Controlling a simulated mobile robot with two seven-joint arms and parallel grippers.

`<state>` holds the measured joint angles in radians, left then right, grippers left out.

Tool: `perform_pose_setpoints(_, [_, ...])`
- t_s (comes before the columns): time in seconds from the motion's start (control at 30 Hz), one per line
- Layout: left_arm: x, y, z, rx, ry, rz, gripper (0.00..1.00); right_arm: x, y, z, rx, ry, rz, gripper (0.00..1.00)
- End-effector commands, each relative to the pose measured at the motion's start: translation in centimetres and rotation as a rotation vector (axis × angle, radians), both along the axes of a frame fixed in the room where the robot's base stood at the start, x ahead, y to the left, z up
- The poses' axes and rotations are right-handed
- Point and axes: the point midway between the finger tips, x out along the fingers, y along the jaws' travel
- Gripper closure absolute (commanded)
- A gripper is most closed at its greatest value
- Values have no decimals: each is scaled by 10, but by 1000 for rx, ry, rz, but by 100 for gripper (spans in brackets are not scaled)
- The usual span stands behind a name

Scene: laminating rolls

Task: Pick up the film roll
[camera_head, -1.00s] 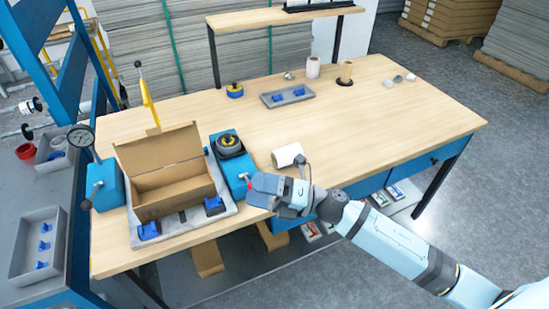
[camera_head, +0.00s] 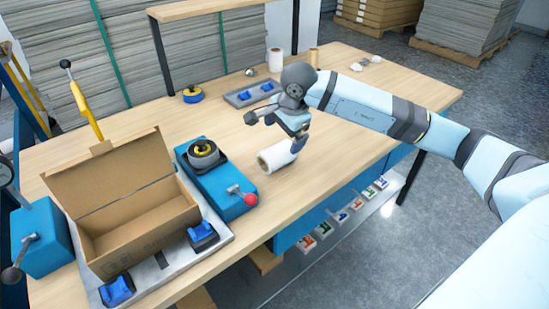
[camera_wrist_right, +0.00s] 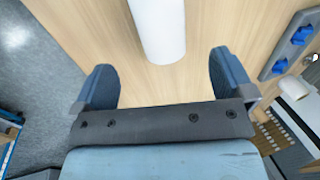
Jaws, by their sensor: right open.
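A white film roll (camera_head: 277,157) lies on its side on the wooden table, right of the blue device. My right gripper (camera_head: 298,142) is above and beside its right end, pointing down. In the right wrist view, the roll (camera_wrist_right: 158,28) lies ahead, centred between the two open fingers (camera_wrist_right: 161,72); the space between the fingers is empty. The roll's far end runs out of that view. I cannot tell the exact height of the fingertips above the table. My left gripper is not in view.
An open cardboard box (camera_head: 140,215) stands left of the blue device (camera_head: 222,190) with a red-knobbed lever. A grey tray (camera_head: 240,99) with blue pieces and an upright white roll (camera_head: 275,60) stand farther back. The table's front edge is close to the lying roll.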

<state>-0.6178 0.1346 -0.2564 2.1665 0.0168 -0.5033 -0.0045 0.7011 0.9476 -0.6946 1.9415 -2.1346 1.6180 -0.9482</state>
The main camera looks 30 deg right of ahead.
Motion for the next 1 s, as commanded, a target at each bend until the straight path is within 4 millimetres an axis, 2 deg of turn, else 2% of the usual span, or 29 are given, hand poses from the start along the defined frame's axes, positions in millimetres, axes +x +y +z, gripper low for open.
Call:
perform_pose_setpoints(0.03, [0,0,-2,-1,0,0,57,2,1,-12,1,3,-1,0])
perform_pose_setpoints(0.13, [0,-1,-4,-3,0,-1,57,7,2,-29,3,2,-1,0])
perform_pose_setpoints(0.47, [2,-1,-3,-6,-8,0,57,13,4,-52,4,1,0,0])
perform_pose_setpoints(0.73, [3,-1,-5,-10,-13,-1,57,23,8,-89,4,1,-1,0])
perform_pose_setpoints(1.0, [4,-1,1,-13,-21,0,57,25,7,-95,4,0,0,0])
